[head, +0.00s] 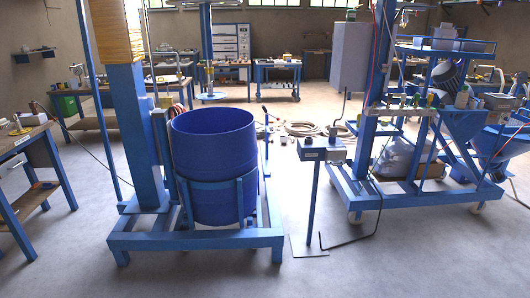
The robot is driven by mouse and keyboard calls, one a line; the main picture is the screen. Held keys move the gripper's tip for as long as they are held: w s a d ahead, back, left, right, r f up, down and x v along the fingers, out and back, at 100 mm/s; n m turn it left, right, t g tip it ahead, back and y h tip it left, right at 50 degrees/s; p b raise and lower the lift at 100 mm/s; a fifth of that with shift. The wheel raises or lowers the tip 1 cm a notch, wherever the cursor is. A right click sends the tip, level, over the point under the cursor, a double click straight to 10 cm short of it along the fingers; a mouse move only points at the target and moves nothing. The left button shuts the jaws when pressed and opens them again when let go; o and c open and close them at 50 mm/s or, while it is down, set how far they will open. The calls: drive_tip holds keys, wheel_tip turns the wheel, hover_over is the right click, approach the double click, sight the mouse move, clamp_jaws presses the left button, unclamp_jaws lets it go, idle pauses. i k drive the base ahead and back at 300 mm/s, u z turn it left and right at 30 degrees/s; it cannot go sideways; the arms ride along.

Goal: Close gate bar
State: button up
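A large blue drum (214,150) stands upright on a low blue base frame (195,241), beside a thick blue column (138,140). A blue cradle (240,205) of upright and curved bars sits against the drum's lower front. My gripper is not in view.
A control box (321,149) on a thin post stands right of the drum, with its foot plate and a black rod on the floor. A wheeled blue rack (415,195) is farther right. A workbench (30,140) is at the left edge. The front floor is clear.

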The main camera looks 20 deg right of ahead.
sight(267, 139)
drive_tip(key=z, duration=1.35)
drive_tip(key=k, duration=0.1)
drive_tip(key=u, duration=2.9)
drive_tip(key=i, duration=3.6)
